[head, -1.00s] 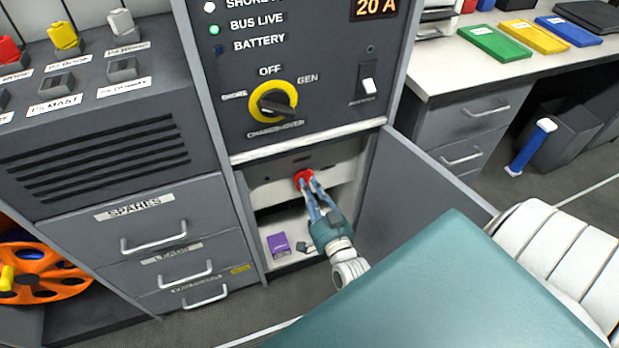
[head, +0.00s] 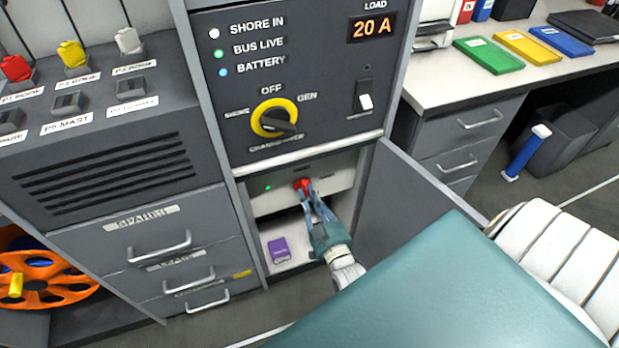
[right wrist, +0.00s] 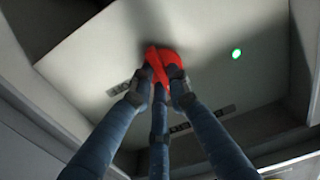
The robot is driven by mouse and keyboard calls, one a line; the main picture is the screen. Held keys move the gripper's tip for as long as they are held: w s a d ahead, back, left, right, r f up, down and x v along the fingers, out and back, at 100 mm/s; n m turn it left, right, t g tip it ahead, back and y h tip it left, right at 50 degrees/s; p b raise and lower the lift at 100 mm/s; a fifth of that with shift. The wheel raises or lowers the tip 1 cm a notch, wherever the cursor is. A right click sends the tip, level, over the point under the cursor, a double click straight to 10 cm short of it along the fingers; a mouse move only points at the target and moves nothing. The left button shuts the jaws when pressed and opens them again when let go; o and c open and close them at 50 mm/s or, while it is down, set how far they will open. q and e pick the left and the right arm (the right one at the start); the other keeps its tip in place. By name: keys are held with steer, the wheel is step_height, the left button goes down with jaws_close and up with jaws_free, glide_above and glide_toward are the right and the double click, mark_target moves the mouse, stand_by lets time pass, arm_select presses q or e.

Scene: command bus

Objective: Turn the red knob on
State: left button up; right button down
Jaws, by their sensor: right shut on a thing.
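The red knob (head: 302,184) sits on a pale panel inside the open lower compartment of the dark cabinet. In the right wrist view the red knob (right wrist: 160,62) shows between my fingertips, its raised grip tilted. My right gripper (head: 308,190) reaches into the compartment with its blue-grey fingers shut on the knob; it also fills the lower middle of the right wrist view (right wrist: 160,85). A green light (right wrist: 237,54) glows on the panel beside the knob. My left gripper is not in view.
The open compartment door (head: 405,200) stands to the right of my right gripper. A purple box (head: 280,250) lies on the compartment floor. Above is a black-and-yellow changeover switch (head: 275,118). Drawers (head: 160,250) stand at the left.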

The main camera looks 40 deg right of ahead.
steer(key=shift+f, duration=0.1)
stand_by(0.3)
steer(key=c, duration=1.7)
jaws_free()
steer(key=shift+o, duration=0.2)
steer(key=v, duration=1.2)
